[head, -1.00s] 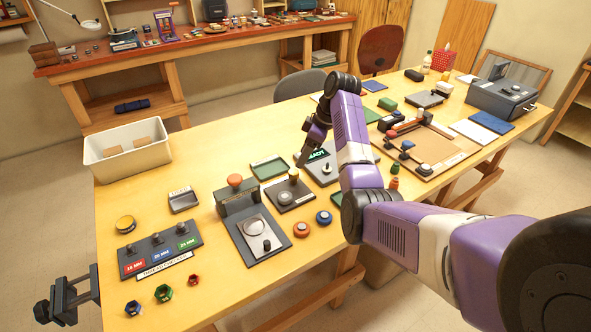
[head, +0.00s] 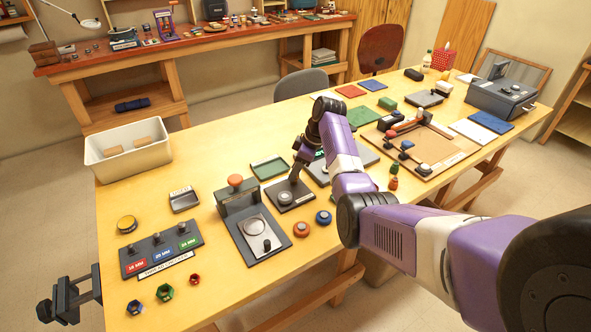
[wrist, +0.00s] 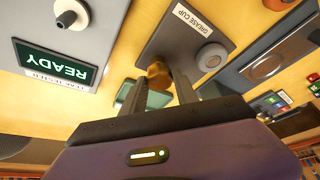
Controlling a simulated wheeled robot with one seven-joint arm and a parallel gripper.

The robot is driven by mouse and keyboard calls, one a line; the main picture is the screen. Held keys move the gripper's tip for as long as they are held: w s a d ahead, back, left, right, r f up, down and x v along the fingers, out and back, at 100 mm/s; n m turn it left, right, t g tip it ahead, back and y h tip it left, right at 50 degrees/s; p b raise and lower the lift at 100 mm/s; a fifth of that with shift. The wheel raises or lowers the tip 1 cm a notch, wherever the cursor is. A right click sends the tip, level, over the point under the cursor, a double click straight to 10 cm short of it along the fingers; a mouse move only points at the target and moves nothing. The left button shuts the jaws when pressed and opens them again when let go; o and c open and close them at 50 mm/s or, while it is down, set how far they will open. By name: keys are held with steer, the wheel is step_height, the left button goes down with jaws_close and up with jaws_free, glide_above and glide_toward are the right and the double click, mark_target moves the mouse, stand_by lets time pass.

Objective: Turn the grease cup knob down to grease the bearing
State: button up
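The grease cup plate (head: 303,202) lies on the yellow table, dark grey with a round grey disc (head: 285,198) on it. In the wrist view, the plate (wrist: 172,38) carries a "GREASE CUP" label (wrist: 192,17), the disc (wrist: 212,56) and the brass-coloured knob (wrist: 158,73). My gripper (wrist: 159,80) points at the knob, its two fingers apart with the knob between their tips. I cannot tell whether either finger touches it. In the head view, my gripper (head: 296,176) is above the plate and hides the knob.
A press-like stand with an orange knob (head: 235,181) stands left of the plate. The "READY" panel (wrist: 58,65) is close by. A green tray (head: 268,167) lies behind, and orange (head: 301,229) and blue (head: 323,217) round pieces lie in front.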

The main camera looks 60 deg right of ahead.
jaws_close()
